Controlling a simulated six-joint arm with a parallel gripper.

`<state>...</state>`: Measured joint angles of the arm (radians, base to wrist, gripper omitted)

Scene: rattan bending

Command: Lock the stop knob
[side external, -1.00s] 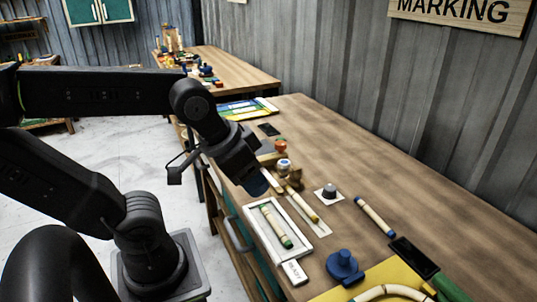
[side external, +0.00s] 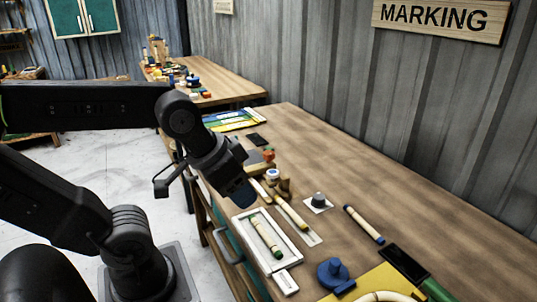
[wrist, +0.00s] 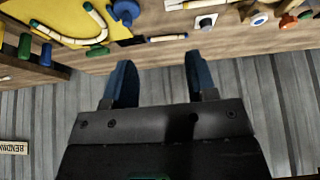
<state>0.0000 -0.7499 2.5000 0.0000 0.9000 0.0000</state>
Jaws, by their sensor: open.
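My gripper (side external: 240,194) hangs above the bench's near edge, over the upper end of a white tray; nothing shows between its fingers. The wrist view shows its two blue fingers (wrist: 160,76) spread apart. Several knob-like parts lie on the bench, and I cannot tell which is the stop knob. A dark grey knob (side external: 318,200) sits on a small white plate; it also shows in the wrist view (wrist: 206,22). A white knob with a blue top (side external: 272,175) and an orange-red knob (side external: 268,155) stand farther back. A blue knobbed part (side external: 332,272) is at the front.
The white tray (side external: 281,239) holds a green-ended rattan piece (side external: 264,238). A blue-ended stick (side external: 363,224), a dark flat device (side external: 404,263) and a yellow board (side external: 372,279) with bent rattan lie right. The bench along the wall (side external: 370,180) is largely clear.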

